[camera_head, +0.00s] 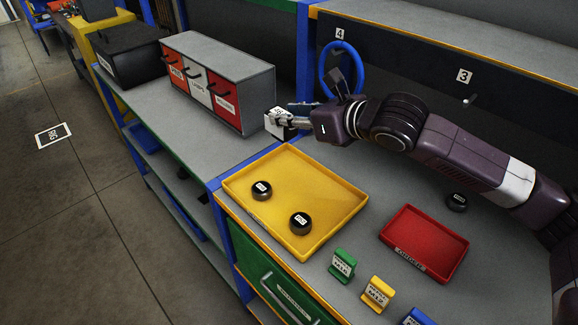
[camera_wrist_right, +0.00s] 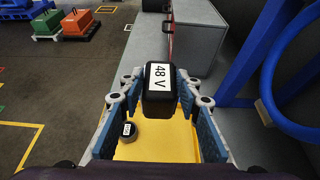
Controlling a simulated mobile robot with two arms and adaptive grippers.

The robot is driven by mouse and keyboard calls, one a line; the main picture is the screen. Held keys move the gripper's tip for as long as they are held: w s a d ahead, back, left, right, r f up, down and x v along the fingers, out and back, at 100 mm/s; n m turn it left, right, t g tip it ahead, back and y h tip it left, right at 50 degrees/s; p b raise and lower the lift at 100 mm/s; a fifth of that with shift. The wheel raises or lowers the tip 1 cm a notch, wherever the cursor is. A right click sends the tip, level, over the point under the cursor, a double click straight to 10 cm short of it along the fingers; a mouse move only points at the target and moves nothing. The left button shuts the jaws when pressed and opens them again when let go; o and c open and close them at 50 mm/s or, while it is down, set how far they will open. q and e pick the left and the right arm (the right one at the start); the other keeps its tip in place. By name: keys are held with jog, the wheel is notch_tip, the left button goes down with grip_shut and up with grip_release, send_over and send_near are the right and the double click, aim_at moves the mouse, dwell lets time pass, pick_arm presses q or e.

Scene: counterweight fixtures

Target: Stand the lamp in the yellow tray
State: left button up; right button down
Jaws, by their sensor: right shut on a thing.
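The yellow tray (camera_head: 312,188) lies on the grey bench with two dark, round, labelled weights (camera_head: 261,190) (camera_head: 301,222) in it. My right gripper (camera_head: 290,119) is above the bench, just beyond the tray's far edge in the head view. It is shut on a black block marked "48 V" (camera_wrist_right: 160,92), held between its two blue-padded fingers; the block's pale label side (camera_head: 277,123) shows in the head view. The yellow tray also shows below the block in the right wrist view (camera_wrist_right: 172,146). I see nothing that I can identify as a lamp. My left gripper is out of view.
A red tray (camera_head: 425,240) and a dark round weight (camera_head: 456,202) are on the right. Green (camera_head: 343,265) and yellow (camera_head: 378,294) labelled stands are near the front edge. A drawer cabinet (camera_head: 217,80) stands behind the tray, and a blue ring (camera_head: 341,68) hangs nearby.

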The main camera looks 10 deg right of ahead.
aim_at(289, 140)
jog(key=f, duration=0.7)
jog(key=shift+w+f+p, duration=0.2)
jog(key=shift+w+p, duration=0.05)
jog(key=shift+p, duration=0.1)
notch_tip(289, 140, down, 6)
jog(key=shift+f+p, duration=0.15)
jog(key=shift+p, duration=0.25)
jog(key=shift+f, duration=0.4)
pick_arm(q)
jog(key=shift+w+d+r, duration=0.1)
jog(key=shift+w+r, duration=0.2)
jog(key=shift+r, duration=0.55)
pick_arm(e)
jog(key=shift+f, duration=0.1)
